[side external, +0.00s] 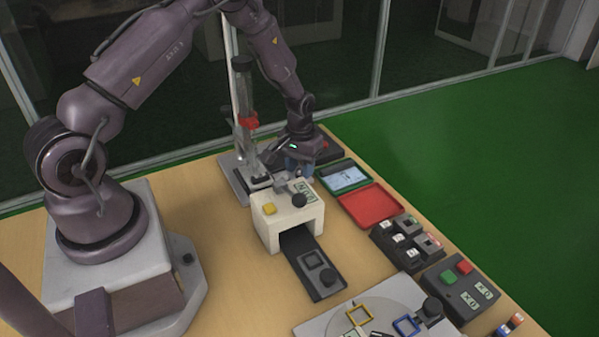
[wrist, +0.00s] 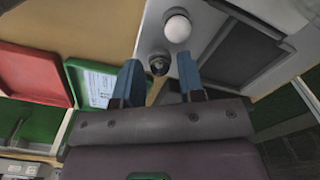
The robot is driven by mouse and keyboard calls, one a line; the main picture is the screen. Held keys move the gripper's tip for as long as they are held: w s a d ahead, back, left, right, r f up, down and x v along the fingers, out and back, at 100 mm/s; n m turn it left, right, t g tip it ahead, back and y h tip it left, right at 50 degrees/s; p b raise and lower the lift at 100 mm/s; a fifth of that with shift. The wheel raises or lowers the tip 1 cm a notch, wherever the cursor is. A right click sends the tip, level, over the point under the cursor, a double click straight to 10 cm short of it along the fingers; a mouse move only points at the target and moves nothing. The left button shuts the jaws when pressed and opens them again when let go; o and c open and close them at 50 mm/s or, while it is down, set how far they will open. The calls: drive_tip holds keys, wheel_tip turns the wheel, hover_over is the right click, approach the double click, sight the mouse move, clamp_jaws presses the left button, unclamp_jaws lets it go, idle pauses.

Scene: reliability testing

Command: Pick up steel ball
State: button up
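My gripper (side external: 297,168) is low over the far part of the table, beside the base of the drop stand (side external: 244,120). In the wrist view its two blue fingers (wrist: 160,72) are apart. A small dark, shiny round thing (wrist: 159,66) shows between the fingertips; it looks like the steel ball, but I cannot tell whether the fingers touch it. A pale round ball or knob (wrist: 177,27) sits just beyond it on a light grey plate (wrist: 152,35). In the side view I cannot make out the steel ball near the fingers.
A white box (side external: 268,228) with a yellow button and a black knob stands close in front of my gripper. A green-rimmed tray (side external: 327,180) and a red tray (side external: 370,204) lie to its right. Dark button boxes (side external: 462,290) and a round plate line the right edge.

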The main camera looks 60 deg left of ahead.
sight(300, 169)
drive_tip(key=c, duration=0.6)
drive_tip(key=shift+r, duration=0.1)
drive_tip(key=shift+c, duration=0.2)
drive_tip(key=shift+r, duration=2.45)
